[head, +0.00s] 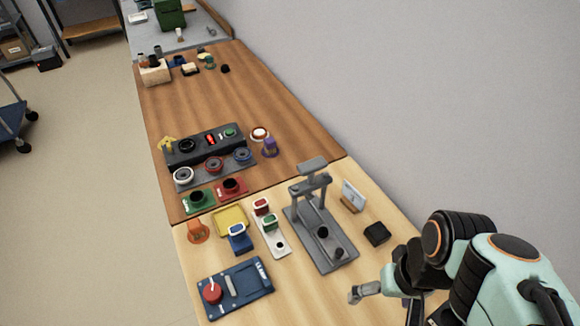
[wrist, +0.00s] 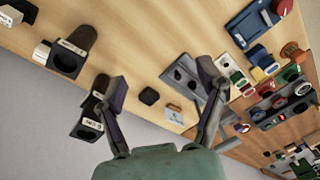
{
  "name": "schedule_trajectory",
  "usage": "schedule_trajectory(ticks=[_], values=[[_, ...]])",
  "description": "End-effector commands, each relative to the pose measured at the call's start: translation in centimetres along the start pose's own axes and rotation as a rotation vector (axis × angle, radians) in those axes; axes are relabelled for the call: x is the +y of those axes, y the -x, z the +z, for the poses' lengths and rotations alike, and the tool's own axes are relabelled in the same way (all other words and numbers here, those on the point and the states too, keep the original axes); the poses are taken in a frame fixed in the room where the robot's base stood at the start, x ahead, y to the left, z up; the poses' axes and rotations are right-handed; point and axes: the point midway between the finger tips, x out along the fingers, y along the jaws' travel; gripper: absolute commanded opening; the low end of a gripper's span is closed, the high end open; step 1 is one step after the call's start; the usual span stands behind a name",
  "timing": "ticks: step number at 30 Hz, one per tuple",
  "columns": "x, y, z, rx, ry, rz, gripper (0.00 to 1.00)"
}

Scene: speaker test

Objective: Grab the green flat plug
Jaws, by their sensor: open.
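What looks like the green flat plug (head: 270,221) stands in a white narrow holder (head: 281,247), beside a red plug (head: 261,206). In the wrist view the green plug (wrist: 237,78) is small, beyond the right finger. My gripper (wrist: 162,73) is open and empty, its two fingers spread wide over the table. In the head view my gripper (head: 358,293) is at the lower right, apart from the plug, with the grey stand between them; one finger shows clearly there.
A tall grey stand (head: 331,252) rises just right of the white holder. A blue plug (head: 239,240) and yellow tray (head: 230,217) are close on its left. A black block (head: 376,234) and small framed card (head: 352,196) lie right of the stand. A blue panel (head: 242,287) lies in front.

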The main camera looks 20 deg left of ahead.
Motion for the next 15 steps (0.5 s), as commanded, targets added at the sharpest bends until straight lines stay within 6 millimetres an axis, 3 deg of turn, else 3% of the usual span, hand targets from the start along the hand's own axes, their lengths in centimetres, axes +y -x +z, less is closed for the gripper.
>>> schedule_trajectory(ticks=[3, 7, 10, 15], values=[[-2.5, -2.8, -7.0, 0.056, 0.142, -0.013, 0.72], [-6.9, -7.5, -13.9, 0.139, 0.298, -0.027, 0.72], [-10.7, -11.7, -17.4, 0.197, 0.403, -0.038, 0.72], [-15.5, -17.1, -20.1, 0.267, 0.523, -0.054, 0.72]])
